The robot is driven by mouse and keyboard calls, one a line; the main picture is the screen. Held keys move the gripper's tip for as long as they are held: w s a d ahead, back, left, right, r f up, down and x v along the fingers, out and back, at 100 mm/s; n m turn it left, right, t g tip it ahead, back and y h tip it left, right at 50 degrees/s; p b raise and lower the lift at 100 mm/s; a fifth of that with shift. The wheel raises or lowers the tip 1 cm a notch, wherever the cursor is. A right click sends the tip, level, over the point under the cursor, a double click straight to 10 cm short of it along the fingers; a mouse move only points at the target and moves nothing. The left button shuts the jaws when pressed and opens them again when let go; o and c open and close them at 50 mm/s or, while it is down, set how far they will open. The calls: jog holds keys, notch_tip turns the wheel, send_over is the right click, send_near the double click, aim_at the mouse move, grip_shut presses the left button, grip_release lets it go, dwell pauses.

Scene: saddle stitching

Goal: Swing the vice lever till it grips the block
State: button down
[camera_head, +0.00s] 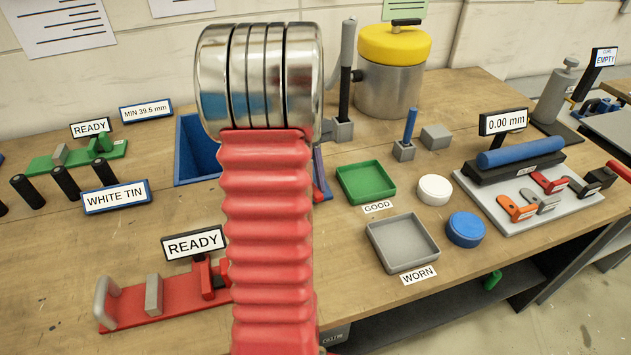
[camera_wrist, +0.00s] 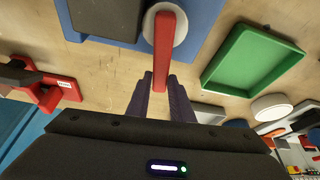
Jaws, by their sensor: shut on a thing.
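In the wrist view a red lever (camera_wrist: 164,50) runs down from a pale round pivot (camera_wrist: 180,25) on a blue base (camera_wrist: 208,22). A black part (camera_wrist: 105,20) stands on that base, left of the lever. My gripper (camera_wrist: 161,84) has its two dark fingers closed around the lever's near end. In the head view my red arm hides most of this area and the gripper; only a sliver of the blue base (camera_head: 326,184) shows at its right. I cannot make out the block between the vice jaws or whether the jaws touch it.
A green tray (camera_head: 366,183) lies right of my arm, with a grey tray (camera_head: 403,245), a white disc (camera_head: 434,190) and a blue disc (camera_head: 466,229) nearby. A red fixture (camera_head: 165,298) with a READY sign (camera_head: 193,243) stands at left. A blue bin (camera_head: 195,150) lies behind.

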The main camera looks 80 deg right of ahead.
jog(key=shift+w+a, duration=0.3)
jog(key=shift+w, duration=0.1)
jog(key=c, duration=1.6)
grip_release()
jog(key=shift+d, duration=0.1)
jog(key=shift+w+d+r, duration=0.1)
jog(key=shift+d+r, duration=0.1)
jog(key=shift+r, duration=0.4)
jog(key=v, duration=1.2)
jog(key=shift+d+r, duration=0.15)
jog(key=shift+r, duration=0.05)
